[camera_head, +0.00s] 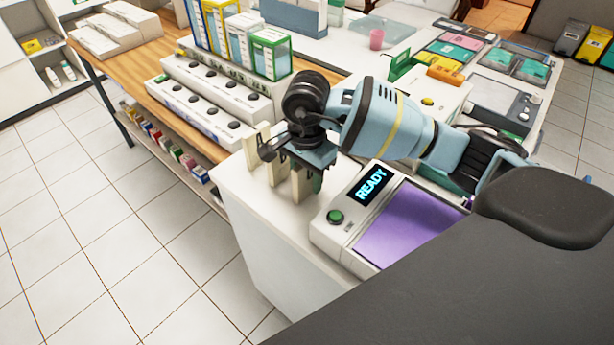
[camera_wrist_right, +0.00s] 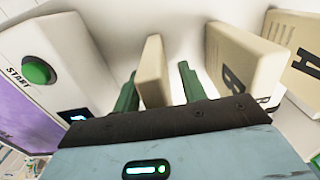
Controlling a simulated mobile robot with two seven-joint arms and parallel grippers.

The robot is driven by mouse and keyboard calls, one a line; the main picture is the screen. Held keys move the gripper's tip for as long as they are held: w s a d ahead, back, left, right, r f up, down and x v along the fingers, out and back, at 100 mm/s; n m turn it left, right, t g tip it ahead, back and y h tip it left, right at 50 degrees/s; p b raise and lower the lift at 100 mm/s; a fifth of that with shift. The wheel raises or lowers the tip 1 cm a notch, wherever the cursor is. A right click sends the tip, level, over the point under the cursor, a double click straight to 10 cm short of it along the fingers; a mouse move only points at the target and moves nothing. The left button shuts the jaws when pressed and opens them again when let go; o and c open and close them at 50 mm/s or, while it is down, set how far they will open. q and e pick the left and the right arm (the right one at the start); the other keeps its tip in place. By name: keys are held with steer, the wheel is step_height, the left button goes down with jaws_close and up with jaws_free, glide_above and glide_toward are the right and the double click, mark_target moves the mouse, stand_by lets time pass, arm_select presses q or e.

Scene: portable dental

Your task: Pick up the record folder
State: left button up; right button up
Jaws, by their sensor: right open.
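Several beige record folders stand upright on the white counter. One plain folder (camera_wrist_right: 153,68) stands between the two green fingers of my right gripper (camera_wrist_right: 158,72) in the right wrist view, with gaps visible at its sides. My right gripper (camera_head: 301,178) is open and points down over the folders in the head view, hiding part of them. A second folder (camera_head: 274,178) stands just left of it. In the right wrist view, more folders (camera_wrist_right: 232,62) with black markings stand to the right of the fingers. My left gripper is not in view.
A device with a READY screen (camera_head: 371,186), a green button (camera_head: 335,216) and a purple pad (camera_head: 410,222) sits close to the gripper. Boxed supplies (camera_head: 270,55) and a row of white units (camera_head: 215,95) stand behind on the wooden bench.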

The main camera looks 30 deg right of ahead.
steer(key=shift+c, duration=0.4)
jaws_close()
steer(key=shift+r, duration=0.15)
step_height(320, 180, up, 10)
steer(key=shift+f, duration=0.1)
